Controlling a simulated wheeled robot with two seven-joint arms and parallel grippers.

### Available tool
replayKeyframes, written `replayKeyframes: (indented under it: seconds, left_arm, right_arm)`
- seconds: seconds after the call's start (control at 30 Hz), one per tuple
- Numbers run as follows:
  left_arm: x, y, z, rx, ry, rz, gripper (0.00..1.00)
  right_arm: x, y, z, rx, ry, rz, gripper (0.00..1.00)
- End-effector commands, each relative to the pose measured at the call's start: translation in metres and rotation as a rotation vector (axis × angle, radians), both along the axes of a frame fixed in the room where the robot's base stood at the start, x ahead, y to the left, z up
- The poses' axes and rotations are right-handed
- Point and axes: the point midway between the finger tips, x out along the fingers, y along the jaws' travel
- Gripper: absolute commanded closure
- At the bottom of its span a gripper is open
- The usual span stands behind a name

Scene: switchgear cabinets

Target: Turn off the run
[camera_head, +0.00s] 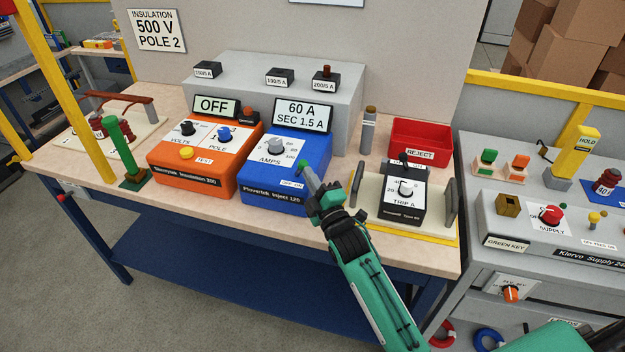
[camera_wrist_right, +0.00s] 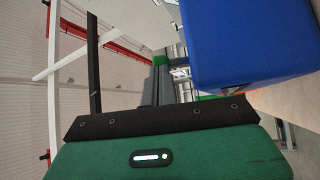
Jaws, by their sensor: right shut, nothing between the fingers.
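The blue injector box (camera_head: 265,188) stands on the bench, with an AMPS knob (camera_head: 276,146) on its sloped face. Its display (camera_head: 303,115) reads 60 A, SEC 1.5 A. A small white label (camera_head: 292,184), too small to read surely, sits at the lower right of that face. My right gripper (camera_head: 309,177) is shut and empty, its tips at the box's right front corner beside this label. Contact cannot be told, and any switch there is hidden by the tips. In the right wrist view the blue box (camera_wrist_right: 250,45) is close beside the fingers (camera_wrist_right: 165,83). My left gripper is not in view.
The orange insulation tester (camera_head: 190,178), its display reading OFF, stands left of the blue box. To the right are a black TRIP A unit (camera_head: 402,195) between grey handles and a red REJECT bin (camera_head: 420,142). A grey block (camera_head: 340,90) stands behind.

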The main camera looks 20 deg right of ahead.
Motion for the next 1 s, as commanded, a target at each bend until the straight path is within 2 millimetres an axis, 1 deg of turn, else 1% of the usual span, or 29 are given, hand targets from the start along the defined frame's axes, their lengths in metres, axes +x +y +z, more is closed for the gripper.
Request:
replayKeyframes:
  seconds: [0.17,0.4,0.77,0.87,1.0]
  left_arm:
    - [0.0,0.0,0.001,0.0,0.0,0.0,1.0]
    - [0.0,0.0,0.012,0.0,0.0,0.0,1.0]
    - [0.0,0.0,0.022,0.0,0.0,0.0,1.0]
    - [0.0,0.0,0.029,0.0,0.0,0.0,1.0]
    - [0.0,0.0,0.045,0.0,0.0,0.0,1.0]
  right_arm:
    - [0.0,0.0,0.0,-0.001,0.001,0.0,1.0]
    - [0.0,0.001,0.005,-0.034,0.023,0.0,1.0]
    - [0.001,0.002,0.006,-0.074,0.049,0.001,1.0]
    - [0.002,0.003,0.009,-0.094,0.063,0.001,1.0]
    - [0.003,0.005,0.014,-0.142,0.093,0.0,1.0]
